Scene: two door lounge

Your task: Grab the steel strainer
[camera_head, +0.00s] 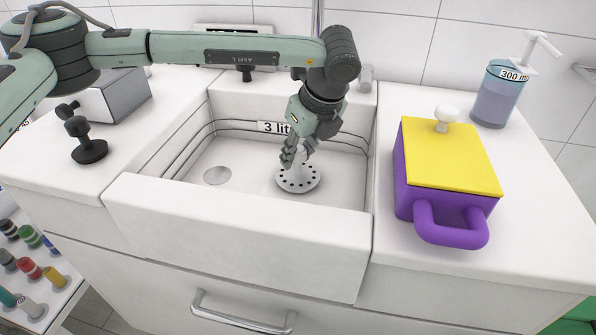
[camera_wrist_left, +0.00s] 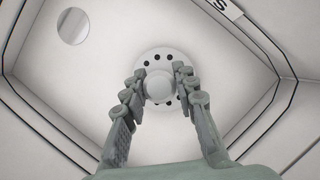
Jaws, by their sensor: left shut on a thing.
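The steel strainer (camera_head: 299,180) is a pale round disc with a ring of dark holes and an upright knob. It is low in the white sink basin (camera_head: 240,160), right of the middle. My left gripper (camera_head: 298,158) reaches down into the basin over it and is shut on the knob. In the left wrist view the strainer's knob (camera_wrist_left: 159,87) sits between the two fingers of my left gripper (camera_wrist_left: 158,82), with the holed disc behind it. I cannot tell whether the disc touches the basin floor. My right gripper is not in view.
A purple box with a yellow lid (camera_head: 450,160) and a soap dispenser (camera_head: 497,95) stand on the counter at right. A grey box (camera_head: 115,95) and a black-knobbed object (camera_head: 88,150) stand at left. The basin's high walls surround my gripper. A round drain (camera_head: 217,175) lies left of the strainer.

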